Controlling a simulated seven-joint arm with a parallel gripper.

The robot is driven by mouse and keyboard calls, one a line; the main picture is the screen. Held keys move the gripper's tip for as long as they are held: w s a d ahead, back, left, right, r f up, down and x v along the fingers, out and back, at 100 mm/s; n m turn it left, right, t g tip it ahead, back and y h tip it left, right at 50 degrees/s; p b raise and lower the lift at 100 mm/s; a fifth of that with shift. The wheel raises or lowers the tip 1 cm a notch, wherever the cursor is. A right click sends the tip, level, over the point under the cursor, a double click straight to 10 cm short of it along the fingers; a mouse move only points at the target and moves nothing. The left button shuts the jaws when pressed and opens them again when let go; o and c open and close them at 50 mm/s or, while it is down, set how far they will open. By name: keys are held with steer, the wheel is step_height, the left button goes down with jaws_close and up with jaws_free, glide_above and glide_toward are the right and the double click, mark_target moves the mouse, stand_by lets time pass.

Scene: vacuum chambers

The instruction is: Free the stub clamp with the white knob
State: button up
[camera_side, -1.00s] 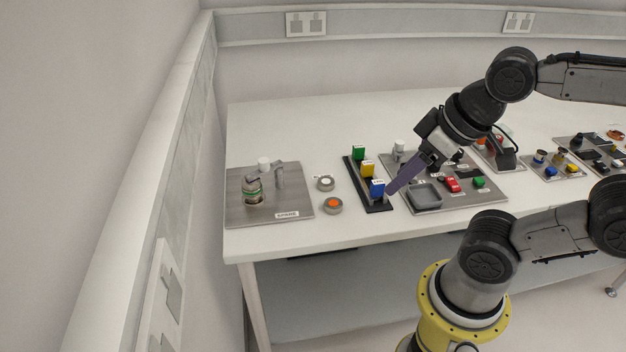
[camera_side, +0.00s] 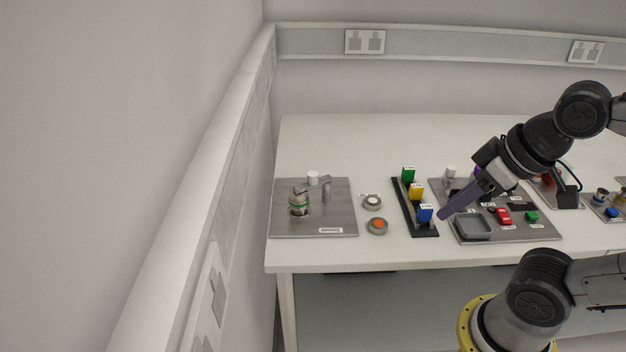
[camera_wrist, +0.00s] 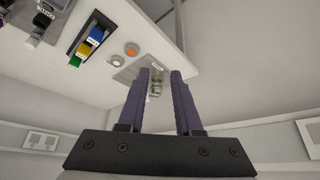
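A metal plate (camera_side: 340,222) at the left of the table bears a small cylinder with a green band (camera_side: 298,206). A grey clamp arm (camera_side: 313,187) reaches from a post toward its top. A white knob (camera_side: 313,177) shows just behind the arm. Whether the arm touches the cylinder is too small to tell.
A black rack (camera_side: 405,208) with green, yellow (camera_side: 416,191) and blue (camera_side: 425,214) blocks stands near my fingertips. A white-topped button (camera_side: 373,202) and an orange-topped button (camera_side: 378,226) lie between rack and plate. A grey tray (camera_side: 473,227) is at right. The table's back is clear.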

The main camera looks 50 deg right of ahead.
steer(key=shift+w+d+r+t+h, duration=0.2)
steer(key=shift+w+d+r+t, duration=0.15)
steer(key=shift+w, duration=0.2)
steer(key=shift+w+d+r+t+h, duration=0.2)
steer(key=shift+w+d+r+t, duration=0.15)
steer(key=shift+w, duration=0.15)
jaws_close()
steer(key=w+d+r+n+t+h, duration=0.1)
steer(key=w+r+n+t, duration=0.2)
steer(key=w+r, duration=0.35)
steer(key=w+d+r+n+t, duration=0.1)
steer(key=w+r+n+t, duration=0.25)
steer(key=w, duration=0.55)
steer(key=w+a+f+n+y, duration=0.2)
steer(key=w+a+n+y, duration=0.1)
step_height(320, 180, down, 15)
steer(key=w+d+n+g+y, duration=0.1)
steer(key=d+n+g, duration=0.1)
steer(key=n+g, duration=0.2)
steer(key=shift+w+d+f+g+y, duration=0.15)
steer(key=shift+d+g+y, duration=0.2)
steer(key=shift+g, duration=1)
